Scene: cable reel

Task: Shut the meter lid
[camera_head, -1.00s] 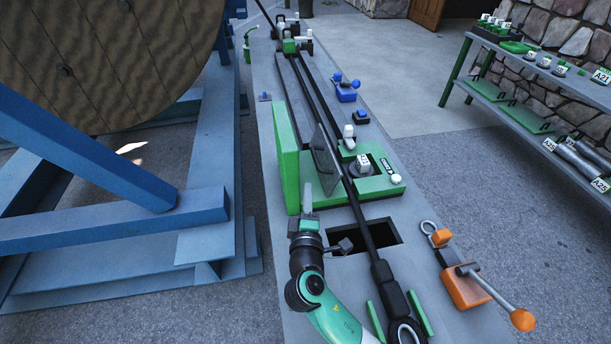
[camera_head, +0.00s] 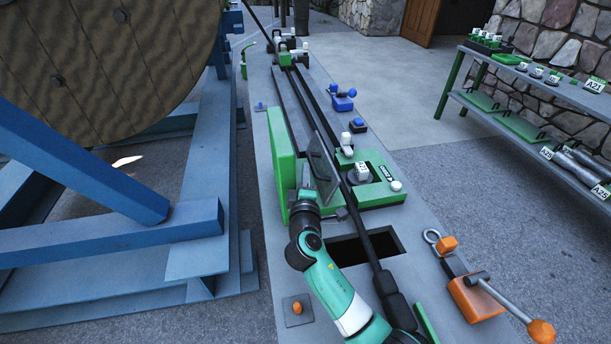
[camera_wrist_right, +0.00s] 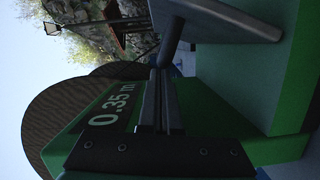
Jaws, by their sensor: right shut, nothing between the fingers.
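The meter (camera_head: 375,190) is a low green base with a small white counter block (camera_head: 363,172). A thin grey plate, which looks like its lid (camera_head: 324,168), stands steeply tilted beside the black cable. A tall green block (camera_head: 282,165) stands left of it. My right gripper (camera_head: 308,192) is shut and empty, between the block and the plate. The right wrist view shows its dark fingers (camera_wrist_right: 160,100), the plate (camera_wrist_right: 225,18) and a dark rod (camera_wrist_right: 170,45) near the fingertips. Whether they touch is unclear. My left gripper is not in view.
A black cable (camera_head: 345,190) runs along the bench. A rectangular opening (camera_head: 365,247) lies in front of the meter, and an orange clamp (camera_head: 475,297) at right. A blue reel stand (camera_head: 110,235) is on the left, a shelf rack (camera_head: 540,90) on the right.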

